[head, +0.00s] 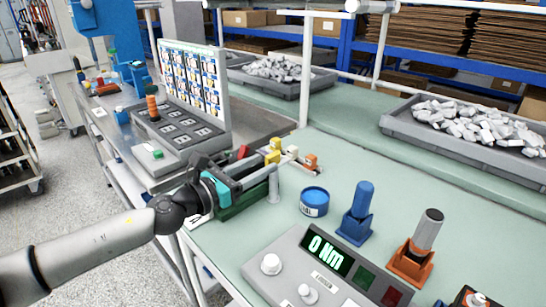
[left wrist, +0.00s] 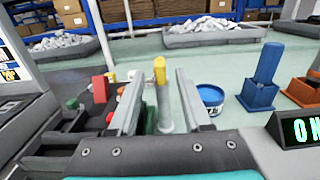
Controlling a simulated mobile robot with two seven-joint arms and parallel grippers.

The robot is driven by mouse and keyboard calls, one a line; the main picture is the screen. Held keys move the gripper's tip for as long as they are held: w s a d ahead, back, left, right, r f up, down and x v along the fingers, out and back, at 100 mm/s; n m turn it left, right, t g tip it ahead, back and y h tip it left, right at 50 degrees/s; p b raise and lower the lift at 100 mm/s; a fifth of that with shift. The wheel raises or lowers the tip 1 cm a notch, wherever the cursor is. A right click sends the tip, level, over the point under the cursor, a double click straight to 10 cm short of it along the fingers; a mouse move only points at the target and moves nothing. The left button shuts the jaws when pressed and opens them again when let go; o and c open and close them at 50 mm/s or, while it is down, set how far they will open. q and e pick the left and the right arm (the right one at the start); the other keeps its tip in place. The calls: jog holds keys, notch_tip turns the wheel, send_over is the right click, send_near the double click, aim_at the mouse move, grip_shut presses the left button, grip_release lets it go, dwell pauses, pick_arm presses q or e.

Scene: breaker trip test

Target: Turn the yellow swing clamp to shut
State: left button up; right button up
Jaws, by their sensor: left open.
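The yellow swing clamp (head: 273,154) shows at the far end of my left gripper in the head view. In the left wrist view a yellow piece (left wrist: 160,71) stands upright atop a grey post (left wrist: 164,112), seen between the two fingers. My left gripper (left wrist: 159,75) is open, one finger to each side of the post, with a visible gap on both sides. It also shows in the head view (head: 262,170), above a green fixture base (head: 240,208). Whether the fingertips reach around the yellow piece or stop short is unclear. My right gripper is not in view.
A red piece (head: 243,152) and an orange piece (head: 311,160) are close by the clamp. A blue tin (head: 314,203), a blue holder (head: 357,228), an orange holder (head: 411,262) and a grey display box (head: 290,262) stand to the right. A breaker panel (head: 190,85) is behind left.

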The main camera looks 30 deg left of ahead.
aim_at(267, 162)
pick_arm(q)
jog(key=shift+p+x, duration=0.45)
jog(key=shift+x, duration=1.8)
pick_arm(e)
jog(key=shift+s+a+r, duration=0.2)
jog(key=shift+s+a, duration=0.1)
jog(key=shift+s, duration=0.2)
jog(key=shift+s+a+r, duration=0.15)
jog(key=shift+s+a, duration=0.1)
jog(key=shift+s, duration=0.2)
pick_arm(q)
jog(key=shift+s, duration=0.1)
jog(key=shift+c, duration=0.3)
grip_shut()
